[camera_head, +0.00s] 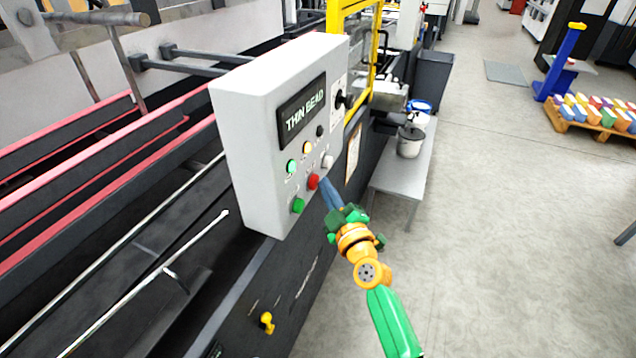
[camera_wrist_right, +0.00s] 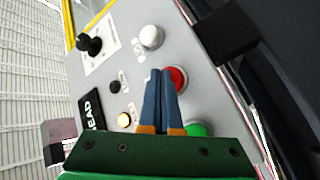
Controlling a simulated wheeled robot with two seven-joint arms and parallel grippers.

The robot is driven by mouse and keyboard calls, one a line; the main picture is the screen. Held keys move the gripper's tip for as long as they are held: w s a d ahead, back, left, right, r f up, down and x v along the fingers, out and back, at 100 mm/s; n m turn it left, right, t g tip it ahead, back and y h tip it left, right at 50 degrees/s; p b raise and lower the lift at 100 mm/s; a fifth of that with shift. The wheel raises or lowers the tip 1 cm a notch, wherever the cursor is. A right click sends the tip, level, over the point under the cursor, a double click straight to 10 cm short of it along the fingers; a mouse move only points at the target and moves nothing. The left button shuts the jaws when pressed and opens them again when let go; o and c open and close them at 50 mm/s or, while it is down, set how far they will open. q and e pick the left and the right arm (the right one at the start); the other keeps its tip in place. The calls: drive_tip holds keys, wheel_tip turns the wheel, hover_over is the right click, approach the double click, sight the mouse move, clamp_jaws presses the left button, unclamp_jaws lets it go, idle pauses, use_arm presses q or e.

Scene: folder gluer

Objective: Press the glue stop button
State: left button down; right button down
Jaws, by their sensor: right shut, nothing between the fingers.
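The grey control box (camera_head: 252,150) carries a display reading "THIN BEAD" (camera_head: 302,112). Below it are a red button (camera_head: 313,181), a green button (camera_head: 298,205), a white button (camera_head: 327,162), a small black button and lit green and yellow lamps. I cannot read which button is labelled glue stop. My right gripper (camera_head: 324,183) is shut and empty, its blue fingertips close beside the red button. In the right wrist view the fingertips (camera_wrist_right: 159,74) overlap the edge of the red button (camera_wrist_right: 178,79); I cannot tell whether they touch it. My left gripper is not in view.
A black selector knob (camera_head: 345,99) sits at the panel's upper right. A yellow frame (camera_head: 377,50) stands behind the box. A grey bench (camera_head: 406,170) with a bucket (camera_head: 410,142) is beyond the gripper. The floor at right is open, with a loaded pallet (camera_head: 590,118) farther off.

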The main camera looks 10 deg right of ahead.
drive_tip(key=shift+a, duration=0.15)
idle(0.5)
drive_tip(key=shift+s+d, duration=0.45)
drive_tip(key=shift+d, duration=0.3)
drive_tip(key=s+d, duration=0.1)
drive_tip(key=d, duration=0.1)
drive_tip(key=s+d, duration=0.1)
drive_tip(key=d, duration=0.1)
drive_tip(key=shift+s, duration=0.4)
